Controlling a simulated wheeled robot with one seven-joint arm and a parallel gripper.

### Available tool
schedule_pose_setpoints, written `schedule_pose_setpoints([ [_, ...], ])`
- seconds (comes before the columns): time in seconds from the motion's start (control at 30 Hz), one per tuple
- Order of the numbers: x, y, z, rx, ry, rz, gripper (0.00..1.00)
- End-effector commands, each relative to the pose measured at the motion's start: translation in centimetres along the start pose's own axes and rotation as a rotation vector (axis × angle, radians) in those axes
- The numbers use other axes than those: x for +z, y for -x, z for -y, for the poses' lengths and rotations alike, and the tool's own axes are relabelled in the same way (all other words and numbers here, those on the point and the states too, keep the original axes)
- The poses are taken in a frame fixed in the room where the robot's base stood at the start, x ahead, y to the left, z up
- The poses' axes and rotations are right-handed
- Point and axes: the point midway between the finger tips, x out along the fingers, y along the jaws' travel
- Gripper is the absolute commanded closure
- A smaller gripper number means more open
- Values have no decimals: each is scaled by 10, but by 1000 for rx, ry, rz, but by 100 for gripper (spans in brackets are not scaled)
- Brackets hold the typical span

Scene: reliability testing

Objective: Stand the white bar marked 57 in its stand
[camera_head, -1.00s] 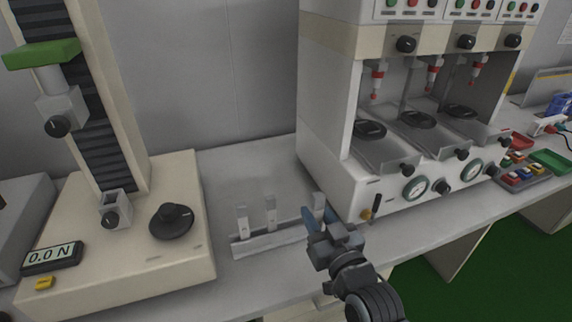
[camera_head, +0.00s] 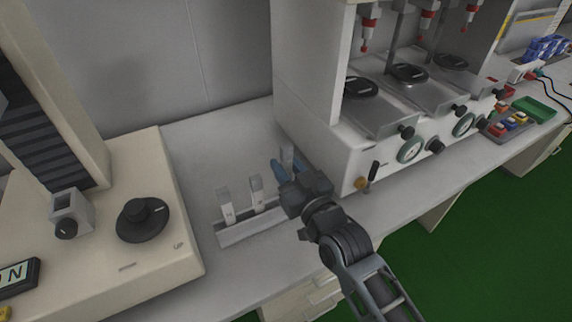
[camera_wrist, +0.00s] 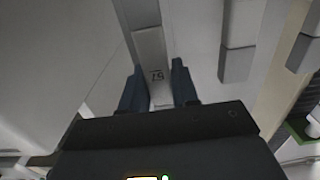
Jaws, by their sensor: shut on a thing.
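The white bar marked 57 (camera_wrist: 157,75) is between the two blue fingers of my gripper (camera_wrist: 158,88) in the wrist view, its mark facing the camera. In the head view my gripper (camera_head: 283,170) is shut on this bar (camera_head: 287,156), whose top shows above the fingers, roughly upright. It is near the right end of a low pale stand (camera_head: 245,234). My gripper hides the bar's lower end, so I cannot tell whether it is in the stand. Two other white bars, a left one (camera_head: 226,206) and a middle one (camera_head: 256,192), stand upright in the stand.
A beige testing machine (camera_head: 165,255) with a black knob (camera_head: 143,219) stands left of the stand. A white machine with several stations (camera_head: 320,150) stands close to the right of my gripper. Bare bench lies behind the stand. Small coloured items (camera_head: 510,122) are far right.

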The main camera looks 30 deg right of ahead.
Motion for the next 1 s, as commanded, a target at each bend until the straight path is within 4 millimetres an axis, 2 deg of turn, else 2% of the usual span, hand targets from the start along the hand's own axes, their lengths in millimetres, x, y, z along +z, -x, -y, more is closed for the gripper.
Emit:
schedule_pose_setpoints([
  [1.0,8,1,0,0,1,-1,100],
])
